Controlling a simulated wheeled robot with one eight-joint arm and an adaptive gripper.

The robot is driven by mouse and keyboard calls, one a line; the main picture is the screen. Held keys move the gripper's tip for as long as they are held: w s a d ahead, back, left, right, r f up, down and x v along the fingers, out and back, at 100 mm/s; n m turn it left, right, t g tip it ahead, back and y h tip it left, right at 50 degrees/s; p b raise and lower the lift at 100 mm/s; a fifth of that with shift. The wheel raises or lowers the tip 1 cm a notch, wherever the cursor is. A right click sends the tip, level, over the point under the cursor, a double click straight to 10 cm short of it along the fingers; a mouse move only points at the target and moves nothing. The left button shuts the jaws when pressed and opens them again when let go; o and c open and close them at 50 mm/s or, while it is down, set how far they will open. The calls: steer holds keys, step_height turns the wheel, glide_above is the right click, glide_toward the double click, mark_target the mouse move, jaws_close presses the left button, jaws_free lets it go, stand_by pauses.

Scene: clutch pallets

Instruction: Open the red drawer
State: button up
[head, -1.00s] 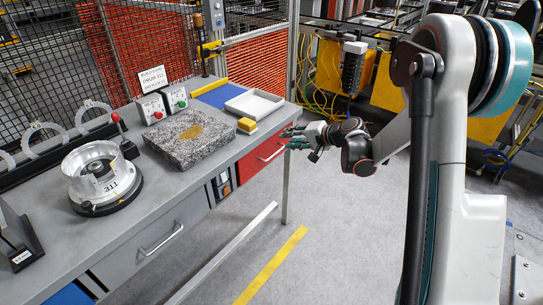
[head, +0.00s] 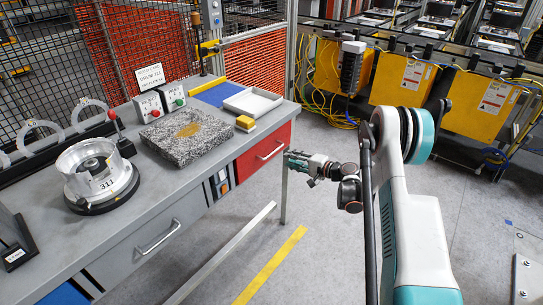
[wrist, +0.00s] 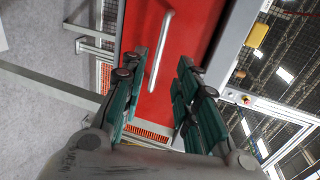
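The red drawer (head: 250,164) is at the right end of the workbench in the head view, and its front looks flush with the bench. Its silver bar handle (head: 270,152) runs across the front. In the wrist view the red front (wrist: 190,30) fills the middle, and the handle (wrist: 158,55) appears as a long bar ahead of the fingers. My gripper (head: 296,162) is just to the right of the drawer front. In the wrist view my gripper (wrist: 155,95) is open, its teal-padded fingers spread to either side of the handle line. The handle looks beyond the fingertips; contact is not visible.
A grey drawer (head: 150,240) is further left. A bench leg (head: 285,195) stands close to my gripper.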

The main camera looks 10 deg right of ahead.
mark_target(272, 154)
steer(key=b+x, duration=0.3)
steer(key=x, duration=0.8)
steer(key=shift+w, duration=0.1)
jaws_close()
